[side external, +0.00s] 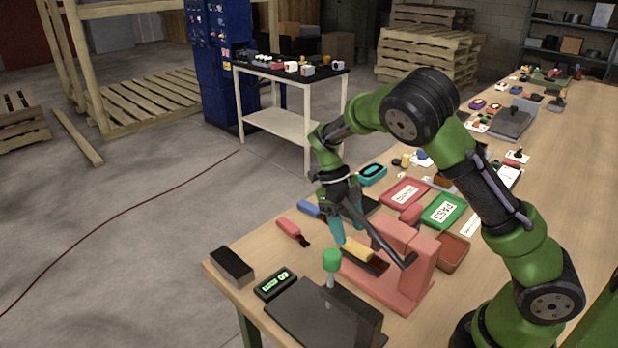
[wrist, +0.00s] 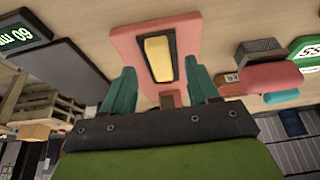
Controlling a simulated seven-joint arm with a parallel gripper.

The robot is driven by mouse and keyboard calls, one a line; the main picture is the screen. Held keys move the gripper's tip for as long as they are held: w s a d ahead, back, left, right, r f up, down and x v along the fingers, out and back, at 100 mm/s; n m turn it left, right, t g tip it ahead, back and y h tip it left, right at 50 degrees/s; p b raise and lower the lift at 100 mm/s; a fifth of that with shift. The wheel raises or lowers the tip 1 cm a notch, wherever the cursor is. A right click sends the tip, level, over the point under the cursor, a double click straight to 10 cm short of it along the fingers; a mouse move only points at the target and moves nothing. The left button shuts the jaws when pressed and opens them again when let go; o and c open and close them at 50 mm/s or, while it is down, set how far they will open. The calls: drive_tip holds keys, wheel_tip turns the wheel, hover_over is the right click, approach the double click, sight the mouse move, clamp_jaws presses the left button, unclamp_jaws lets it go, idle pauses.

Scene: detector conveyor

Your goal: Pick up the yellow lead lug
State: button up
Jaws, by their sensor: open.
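The yellow lead lug (side external: 357,250) is a small block lying in a dark recess on the base of a pink-red fixture (side external: 412,285). In the wrist view, the lug (wrist: 158,60) shows upright in the picture, framed by the dark recess. My gripper (side external: 347,224) hangs just above the lug, with its teal fingers pointing down. In the wrist view, my gripper (wrist: 160,88) is open, with one finger to each side of the lug's line and nothing between them. The fingers look apart from the lug.
The fixture's raised block and dark lever (side external: 385,240) stand close to the right of my gripper. A dark plate with a green-knobbed post (side external: 332,262) stands in front. A green PASS tray (side external: 444,211) and a red tray (side external: 405,193) lie behind. A green-lit display (side external: 276,284) is at front left.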

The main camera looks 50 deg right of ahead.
sight(363, 249)
drive_tip(key=shift+s, duration=1.2)
drive_tip(key=shift+s+f, duration=0.7)
drive_tip(key=shift+f, duration=0.2)
drive_tip(key=shift+s+f, duration=0.15)
drive_tip(key=shift+f, duration=0.35)
clamp_jaws()
